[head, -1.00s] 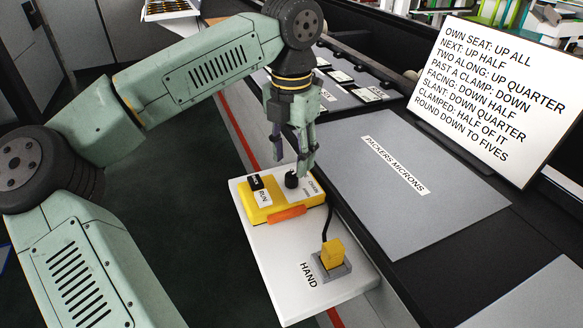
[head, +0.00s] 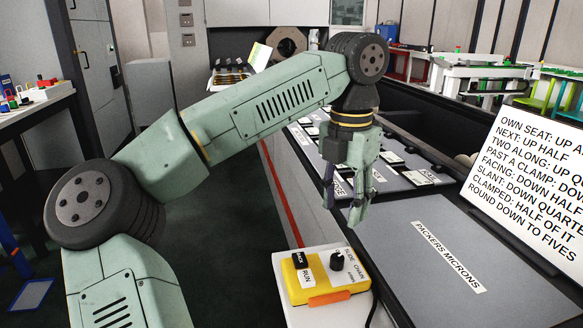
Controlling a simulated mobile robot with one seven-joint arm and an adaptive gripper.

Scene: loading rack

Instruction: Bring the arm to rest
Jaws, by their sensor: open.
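My gripper (head: 342,215) hangs at the end of my raised green arm in the head view, pointing down. Its fingers are apart, with nothing between them. The fingertips look clear of the box. The box sits on a white board (head: 290,312), which the bottom edge of the picture cuts off.
A grey panel labelled PACKERS MICRONS (head: 440,265) lies right of the box. A white text sign (head: 525,180) stands at the right. Behind my gripper is a grey tray (head: 400,165) with labelled black pieces. Dark floor (head: 230,235) is open at the left.

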